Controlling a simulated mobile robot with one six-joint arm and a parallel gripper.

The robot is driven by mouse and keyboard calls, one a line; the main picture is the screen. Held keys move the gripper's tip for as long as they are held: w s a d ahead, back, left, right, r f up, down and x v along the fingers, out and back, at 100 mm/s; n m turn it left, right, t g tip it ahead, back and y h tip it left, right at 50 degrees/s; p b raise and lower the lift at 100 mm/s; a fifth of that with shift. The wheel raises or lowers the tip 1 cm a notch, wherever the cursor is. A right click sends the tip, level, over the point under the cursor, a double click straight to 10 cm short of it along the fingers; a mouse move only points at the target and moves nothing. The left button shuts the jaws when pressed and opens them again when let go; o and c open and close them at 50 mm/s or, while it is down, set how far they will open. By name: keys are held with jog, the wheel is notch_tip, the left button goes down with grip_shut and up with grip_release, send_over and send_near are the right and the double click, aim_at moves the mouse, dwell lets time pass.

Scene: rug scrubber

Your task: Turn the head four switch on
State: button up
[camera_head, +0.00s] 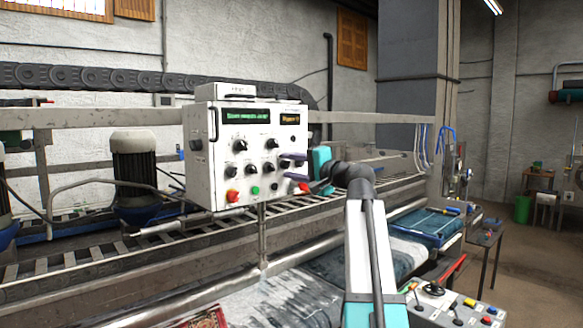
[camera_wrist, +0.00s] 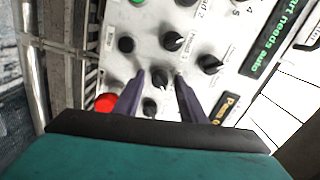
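The white control box (camera_head: 245,155) stands on a post and carries several black knobs and buttons. In the wrist view its panel (camera_wrist: 145,20) is turned sideways. A black knob (camera_wrist: 160,78) lies between my fingertips, in line with a knob (camera_wrist: 172,41) whose label seems to read Head 3. It is probably the head four switch; its own label cannot be read. My gripper (camera_wrist: 159,76) is open, its two purple fingers on either side of this knob with gaps visible. Contact cannot be told. In the head view my gripper (camera_head: 285,166) is at the panel's right side and hides that part.
A red button (camera_wrist: 105,103) and another black knob (camera_wrist: 150,106) are close to my fingers. A knob (camera_wrist: 208,64) sits in the row above. A roller conveyor (camera_head: 90,265) runs below the box. A smaller control console (camera_head: 455,305) stands at the lower right.

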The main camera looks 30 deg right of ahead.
jog(key=shift+s, duration=0.15)
jog(key=shift+s+d+f+b, duration=0.1)
jog(key=shift+s+b, duration=0.2)
jog(key=shift+s, duration=0.3)
jog(key=s+d+b, duration=0.1)
jog(key=s+b, duration=0.2)
jog(key=s, duration=0.9)
jog(key=shift+d, duration=0.35)
jog(key=shift+s, duration=0.15)
